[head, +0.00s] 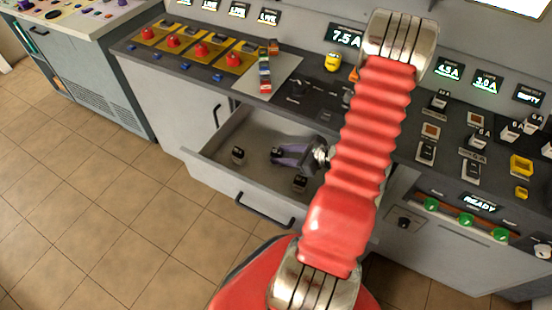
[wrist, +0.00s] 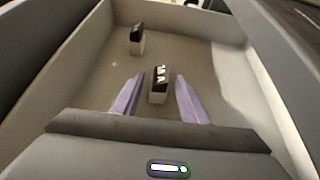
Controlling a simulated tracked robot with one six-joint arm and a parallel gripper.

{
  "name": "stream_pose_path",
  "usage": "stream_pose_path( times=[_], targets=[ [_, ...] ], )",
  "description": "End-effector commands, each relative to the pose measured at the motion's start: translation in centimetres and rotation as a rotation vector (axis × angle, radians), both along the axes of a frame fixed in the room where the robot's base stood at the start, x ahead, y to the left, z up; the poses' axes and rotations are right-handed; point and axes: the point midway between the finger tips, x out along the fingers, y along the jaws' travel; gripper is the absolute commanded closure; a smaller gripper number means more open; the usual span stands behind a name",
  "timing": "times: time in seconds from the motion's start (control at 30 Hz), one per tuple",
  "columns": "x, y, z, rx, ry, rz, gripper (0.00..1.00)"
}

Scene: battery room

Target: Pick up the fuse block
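The drawer holds small blocks with black tops and pale lower parts, which look like fuse blocks. One fuse block (wrist: 158,86) stands upright between my gripper's fingers in the wrist view, with white marks on top that I cannot read. My gripper (wrist: 160,79) is open, with one purple finger on each side of this block and a visible gap on both sides. In the head view my gripper (head: 277,155) reaches low into the drawer, pointing left.
A second block (wrist: 137,39) stands farther off in the drawer; it also shows in the head view (head: 238,156). Another block (head: 300,184) stands near the front. The open grey drawer (head: 213,166) has walls around my gripper. The counter (head: 190,68) with switches overhangs behind.

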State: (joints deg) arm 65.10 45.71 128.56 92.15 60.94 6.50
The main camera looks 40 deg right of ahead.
Motion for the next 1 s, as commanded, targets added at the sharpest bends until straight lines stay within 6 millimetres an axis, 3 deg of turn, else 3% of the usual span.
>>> stream_pose_path(
  times=[0.5,1.0],
  targets=[
    [0.02,0.02,0.0,0.0,0.0,0.0,0.61],
    [0.03,0.03,0.0,0.0,0.0,0.001,0.96]
  ],
)
